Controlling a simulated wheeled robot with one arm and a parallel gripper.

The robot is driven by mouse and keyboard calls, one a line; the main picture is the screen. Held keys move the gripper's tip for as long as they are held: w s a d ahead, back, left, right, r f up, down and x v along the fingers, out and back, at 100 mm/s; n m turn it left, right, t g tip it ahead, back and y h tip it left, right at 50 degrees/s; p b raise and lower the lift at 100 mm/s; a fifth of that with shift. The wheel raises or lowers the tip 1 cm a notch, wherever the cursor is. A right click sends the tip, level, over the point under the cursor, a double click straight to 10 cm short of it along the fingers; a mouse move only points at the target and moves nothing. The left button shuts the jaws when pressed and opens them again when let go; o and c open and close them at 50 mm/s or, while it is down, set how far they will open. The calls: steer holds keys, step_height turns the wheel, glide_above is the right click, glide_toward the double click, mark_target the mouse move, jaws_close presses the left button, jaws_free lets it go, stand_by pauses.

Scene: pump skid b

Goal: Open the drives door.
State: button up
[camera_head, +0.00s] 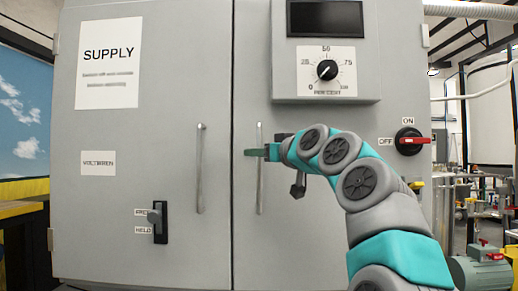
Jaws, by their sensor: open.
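A grey cabinet has two doors side by side, both looking shut. The left door (120,220) carries a "SUPPLY" sign (109,63). The right door (250,95) has a vertical bar handle (260,195); I see no "drives" label, and part of this door is hidden behind my arm. My gripper (254,152) is open at the upper part of this handle, reaching in from the right. One finger shows across the bar; I cannot tell whether it touches. A matching bar handle (200,170) is on the left door.
A control box with a dark screen (326,18) and a percent dial (327,70) juts out above my arm. A red ON/OFF switch (410,141) is to the right. A small black latch (159,222) labelled "HELD" is lower left. Pipes and a motor (482,270) stand at right.

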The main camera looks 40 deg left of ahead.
steer(key=shift+a, duration=0.2)
jaws_close()
stand_by(0.4)
stand_by(1.1)
